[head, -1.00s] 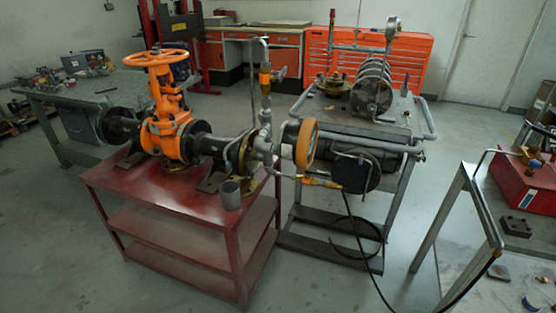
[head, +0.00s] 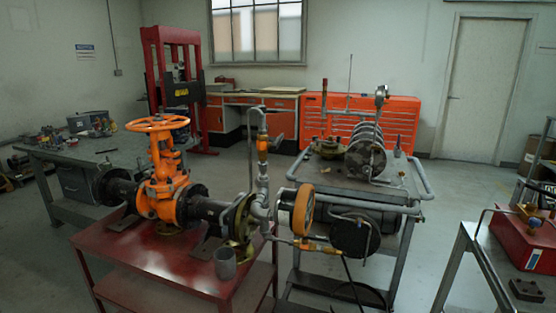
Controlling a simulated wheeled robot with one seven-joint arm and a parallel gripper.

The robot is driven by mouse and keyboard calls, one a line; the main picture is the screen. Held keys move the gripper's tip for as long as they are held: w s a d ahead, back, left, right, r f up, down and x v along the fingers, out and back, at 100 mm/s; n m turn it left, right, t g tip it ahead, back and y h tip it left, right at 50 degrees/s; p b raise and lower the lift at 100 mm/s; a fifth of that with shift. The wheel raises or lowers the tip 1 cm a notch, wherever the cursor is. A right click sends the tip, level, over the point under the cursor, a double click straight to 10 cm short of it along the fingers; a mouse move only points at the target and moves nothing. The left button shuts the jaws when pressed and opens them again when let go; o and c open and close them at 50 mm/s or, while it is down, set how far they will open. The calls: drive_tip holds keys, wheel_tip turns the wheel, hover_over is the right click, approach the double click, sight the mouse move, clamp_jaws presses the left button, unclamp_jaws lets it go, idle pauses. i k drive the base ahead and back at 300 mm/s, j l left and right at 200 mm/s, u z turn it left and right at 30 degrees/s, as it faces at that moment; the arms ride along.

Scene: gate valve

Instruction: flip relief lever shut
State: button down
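The orange gate valve (head: 160,190) with its orange handwheel (head: 157,123) stands on a red table (head: 150,262). To its right, a grey riser pipe carries a small orange-brown valve body (head: 262,144). A small grey lever (head: 277,141) sticks out from its right side, angled up; it looks like the relief lever, but its exact setting is too small to tell. A second small orange fitting (head: 303,243) sits lower on a side pipe. My gripper is not in view.
A grey metal cart (head: 405,190) with pipework and a dark cylinder stands behind and right. A bench with a red box (head: 522,240) is at right. A black hose hangs between cart and bench.

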sight(276, 144)
drive_tip(key=i+l+z, duration=0.1)
drive_tip(key=i+z, duration=0.15)
drive_tip(key=i, duration=0.45)
drive_tip(key=i+z, duration=0.25)
drive_tip(key=i, duration=0.4)
